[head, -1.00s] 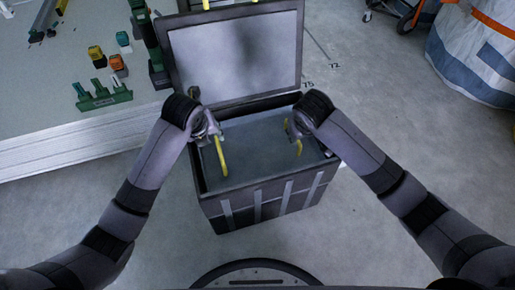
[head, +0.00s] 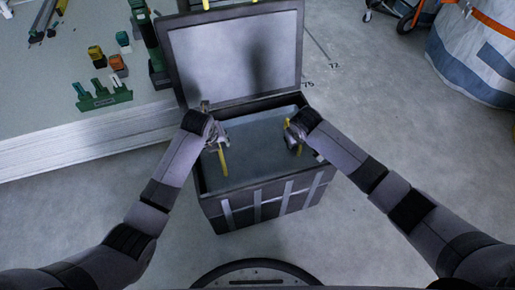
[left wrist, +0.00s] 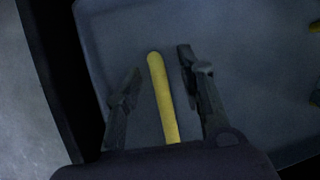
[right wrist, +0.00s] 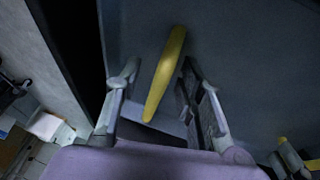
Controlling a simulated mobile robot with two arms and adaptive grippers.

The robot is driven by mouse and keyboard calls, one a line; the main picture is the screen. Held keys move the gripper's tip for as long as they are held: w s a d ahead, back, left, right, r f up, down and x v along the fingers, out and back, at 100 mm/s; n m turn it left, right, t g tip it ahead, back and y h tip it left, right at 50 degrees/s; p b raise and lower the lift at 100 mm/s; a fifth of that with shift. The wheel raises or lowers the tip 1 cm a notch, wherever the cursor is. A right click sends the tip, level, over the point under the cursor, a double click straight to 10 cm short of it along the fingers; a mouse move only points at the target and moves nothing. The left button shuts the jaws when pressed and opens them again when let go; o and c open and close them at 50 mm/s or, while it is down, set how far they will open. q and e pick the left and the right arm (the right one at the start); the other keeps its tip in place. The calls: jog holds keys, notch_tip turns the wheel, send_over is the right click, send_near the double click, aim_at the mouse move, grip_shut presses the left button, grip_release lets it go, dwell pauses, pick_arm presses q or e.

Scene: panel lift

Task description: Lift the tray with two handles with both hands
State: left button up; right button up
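The grey tray (head: 258,150) lies inside a dark open box. It has a yellow left handle (head: 223,161) and a yellow right handle (head: 299,147). My left gripper (head: 217,145) is at the left handle; in the left wrist view my left gripper (left wrist: 157,75) is open, with the yellow bar (left wrist: 162,98) between its fingers and gaps on both sides. My right gripper (head: 294,135) is at the right handle; in the right wrist view my right gripper (right wrist: 160,75) is open, with the handle (right wrist: 165,75) between its fingers. Neither gripper visibly touches its handle.
The box (head: 268,205) stands on the floor with its lid (head: 237,55) raised at the back. A low platform (head: 60,130) with green and orange parts is at the left. A large white and blue bag (head: 470,60) is at the far right. The floor at right is clear.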

pick_arm(q)
jog(key=shift+c, duration=0.3)
pick_arm(e)
jog(key=shift+c, duration=0.2)
pick_arm(q)
grip_shut()
pick_arm(e)
grip_shut()
